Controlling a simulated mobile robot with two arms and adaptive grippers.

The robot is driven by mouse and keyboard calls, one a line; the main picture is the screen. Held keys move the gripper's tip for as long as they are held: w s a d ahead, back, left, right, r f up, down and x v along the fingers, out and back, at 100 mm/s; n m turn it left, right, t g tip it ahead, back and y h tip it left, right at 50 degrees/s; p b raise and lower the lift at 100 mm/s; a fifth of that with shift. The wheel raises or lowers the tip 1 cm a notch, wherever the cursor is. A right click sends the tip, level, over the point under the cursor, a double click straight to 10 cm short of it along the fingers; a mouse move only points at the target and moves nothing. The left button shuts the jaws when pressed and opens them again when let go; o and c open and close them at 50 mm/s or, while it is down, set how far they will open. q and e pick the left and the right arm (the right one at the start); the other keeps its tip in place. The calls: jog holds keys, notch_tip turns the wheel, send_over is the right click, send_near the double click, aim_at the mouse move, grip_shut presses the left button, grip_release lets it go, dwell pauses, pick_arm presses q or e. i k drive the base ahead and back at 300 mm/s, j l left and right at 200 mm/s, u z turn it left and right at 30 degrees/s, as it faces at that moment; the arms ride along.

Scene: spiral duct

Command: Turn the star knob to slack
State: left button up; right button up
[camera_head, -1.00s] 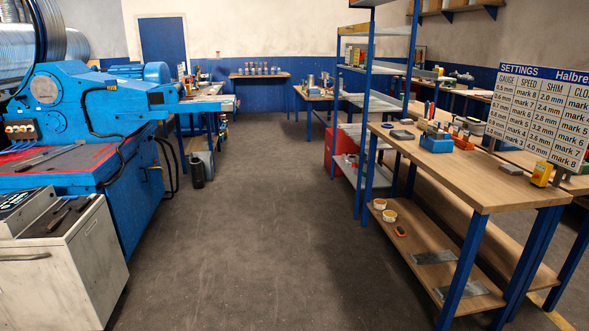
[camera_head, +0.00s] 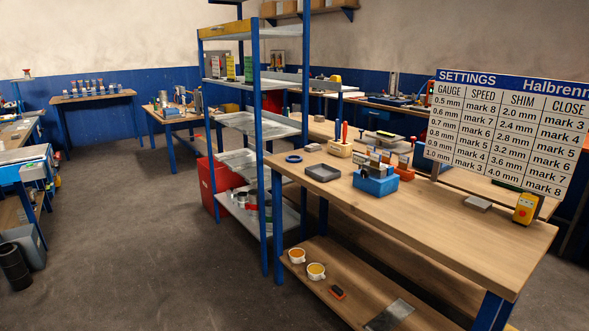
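No star knob can be made out in the head view. A settings board (camera_head: 505,135) stands at the right, with columns for gauge, speed, shim and close. Neither of my grippers is in view.
A wooden workbench (camera_head: 440,218) fills the right, carrying a blue block-like fixture (camera_head: 376,181), a dark tray (camera_head: 323,173) and a yellow device (camera_head: 525,208). A blue-framed shelf rack (camera_head: 262,150) stands beside it. Open floor (camera_head: 150,230) lies left of centre. A dark cylinder (camera_head: 15,266) stands at the left edge.

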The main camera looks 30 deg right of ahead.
aim_at(364, 173)
jog(key=i+z, duration=0.15)
jog(key=i, duration=0.45)
jog(key=i+j+z, duration=0.1)
jog(key=i, duration=0.55)
jog(key=j, duration=0.1)
